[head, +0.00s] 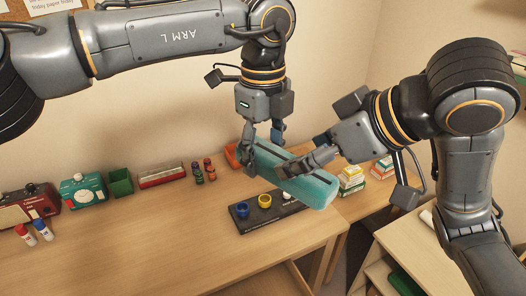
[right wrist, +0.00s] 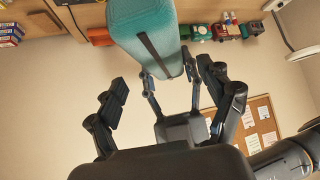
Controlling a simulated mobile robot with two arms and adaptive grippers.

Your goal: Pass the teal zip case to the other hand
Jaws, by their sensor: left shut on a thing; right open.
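The teal zip case (head: 312,188) is a long box with a dark zip line, held in the air above the desk, tilted down toward the right. My left gripper (head: 263,138) comes from above and is shut on its far left part. My right gripper (head: 302,160) is open, with its fingers at the case's middle to right part. In the right wrist view the case (right wrist: 150,28) comes down from the top, between and above the open right fingers (right wrist: 164,78). The left gripper shows behind it. I cannot tell whether the right fingers touch the case.
Below the case a dark tray (head: 244,222) with blue and yellow rings lies on the desk (head: 150,255). A red radio (head: 28,207), teal device (head: 84,190), green bin (head: 120,182) and red box (head: 162,175) line the wall. The desk's front left is clear.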

